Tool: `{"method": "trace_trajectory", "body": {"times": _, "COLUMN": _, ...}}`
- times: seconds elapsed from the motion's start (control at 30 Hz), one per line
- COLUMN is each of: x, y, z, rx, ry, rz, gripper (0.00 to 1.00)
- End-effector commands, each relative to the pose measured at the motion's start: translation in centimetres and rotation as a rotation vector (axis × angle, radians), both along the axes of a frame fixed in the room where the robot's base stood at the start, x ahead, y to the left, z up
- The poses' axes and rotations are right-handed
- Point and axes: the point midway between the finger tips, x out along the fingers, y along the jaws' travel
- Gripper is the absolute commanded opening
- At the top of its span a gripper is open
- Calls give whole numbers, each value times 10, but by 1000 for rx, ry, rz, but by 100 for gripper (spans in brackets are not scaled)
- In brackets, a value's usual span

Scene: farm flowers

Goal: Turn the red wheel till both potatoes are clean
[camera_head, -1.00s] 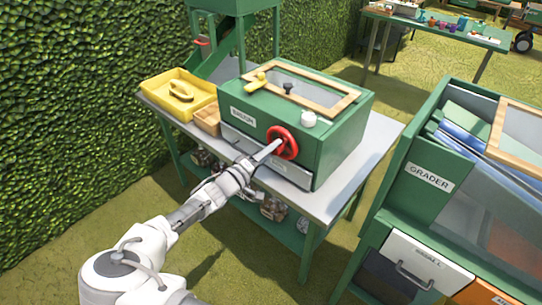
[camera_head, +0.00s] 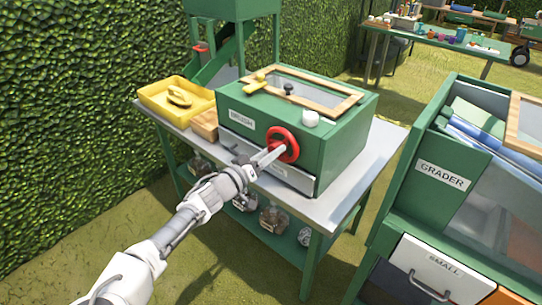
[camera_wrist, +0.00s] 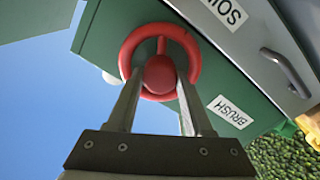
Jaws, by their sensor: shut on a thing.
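The red wheel (camera_head: 281,144) is on the front of the green brush box (camera_head: 345,137), which stands on a metal-topped table. My gripper (camera_head: 268,157) reaches the wheel from the lower left. In the wrist view the two fingers of my gripper (camera_wrist: 160,95) are either side of the red hub (camera_wrist: 160,73), shut on it, inside the red rim (camera_wrist: 191,48). The box has a wood-framed window (camera_head: 318,99) on top, but I cannot make out any potatoes through it.
A yellow tray (camera_head: 150,97) and a small wooden box (camera_head: 204,124) stand left of the brush box. A green grader (camera_head: 408,195) with a white drawer is close on the right. A hedge (camera_head: 70,110) runs along the left. Grass lies between the table and grader.

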Motion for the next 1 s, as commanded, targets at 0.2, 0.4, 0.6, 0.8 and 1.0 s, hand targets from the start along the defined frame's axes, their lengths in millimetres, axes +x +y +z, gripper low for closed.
{"method": "trace_trajectory", "body": {"times": 0.2, "x": 0, "y": 0, "z": -1, "rx": 13, "ry": -9, "rz": 0, "gripper": 0}}
{"method": "trace_trajectory", "body": {"times": 0.4, "x": 0, "y": 0, "z": -1, "rx": 13, "ry": -8, "rz": 0, "gripper": 0}}
{"method": "trace_trajectory", "body": {"times": 0.6, "x": 0, "y": 0, "z": 0, "rx": 12, "ry": -8, "rz": 0, "gripper": 74}}
{"method": "trace_trajectory", "body": {"times": 0.8, "x": 0, "y": 0, "z": 0, "rx": 11, "ry": -7, "rz": -1, "gripper": 81}}
{"method": "trace_trajectory", "body": {"times": 1.0, "x": 0, "y": 0, "z": 0, "rx": 11, "ry": -7, "rz": -1, "gripper": 81}}
